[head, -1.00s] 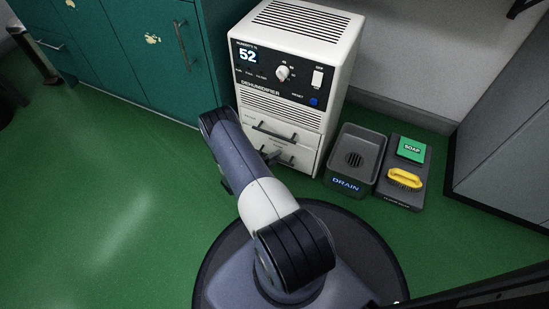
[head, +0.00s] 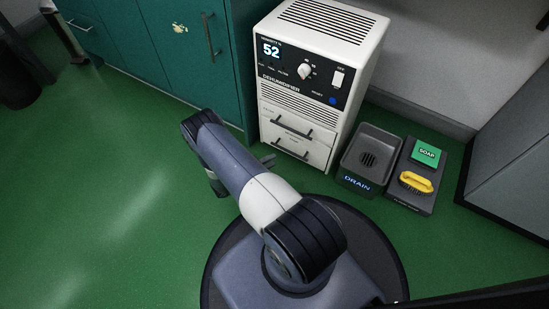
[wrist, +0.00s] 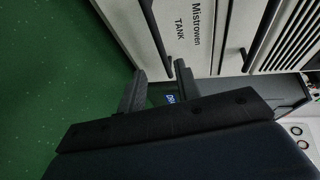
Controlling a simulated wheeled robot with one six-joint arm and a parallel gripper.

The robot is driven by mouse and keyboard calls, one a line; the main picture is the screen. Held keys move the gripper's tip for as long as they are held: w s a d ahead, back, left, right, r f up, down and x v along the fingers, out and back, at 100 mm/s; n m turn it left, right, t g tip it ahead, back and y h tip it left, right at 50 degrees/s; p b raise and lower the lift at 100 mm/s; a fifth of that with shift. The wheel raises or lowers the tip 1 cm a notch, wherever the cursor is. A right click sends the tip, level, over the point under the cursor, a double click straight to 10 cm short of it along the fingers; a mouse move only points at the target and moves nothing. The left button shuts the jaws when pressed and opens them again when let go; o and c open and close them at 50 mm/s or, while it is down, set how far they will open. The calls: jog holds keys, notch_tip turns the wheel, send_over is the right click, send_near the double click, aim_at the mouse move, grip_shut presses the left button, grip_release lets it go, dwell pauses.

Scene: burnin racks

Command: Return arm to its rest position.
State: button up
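My arm (head: 231,163) reaches up and left over the green floor in the head view, in front of the dehumidifier. My gripper is mostly hidden behind the arm there. In the wrist view my gripper (wrist: 159,72) shows two dark fingers standing apart, with nothing held between them. A blue-lit part of the drain label shows beyond the gap. The white dehumidifier (head: 350,45) stands upright and reads 52. Its two front panels with dark handles look shut. The tank panel (wrist: 196,30) is beside the fingertips in the wrist view; I cannot tell the exact gap.
A grey drain tray (head: 392,143) sits right of the dehumidifier. A dark tray (head: 407,199) beside it holds a green soap box (head: 428,150) and a yellow brush (head: 416,182). Teal cabinets (head: 150,50) stand behind left. The floor (head: 90,190) at left is clear.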

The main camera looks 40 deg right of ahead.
aim_at(290, 152)
dwell(0.3)
jog(key=d+b, duration=0.1)
jog(key=d, duration=0.2)
jog(key=d+f+b, duration=0.1)
jog(key=d, duration=0.3)
jog(key=d+f+b, duration=0.1)
jog(key=d, duration=0.2)
jog(key=shift+s+d, duration=0.1)
jog(key=shift+d, duration=0.15)
jog(key=shift+s+a+r, duration=0.1)
jog(key=shift+s+a, duration=0.25)
jog(key=shift+a, duration=0.45)
jog(key=shift+s+a, duration=0.3)
jog(key=shift+a, duration=0.5)
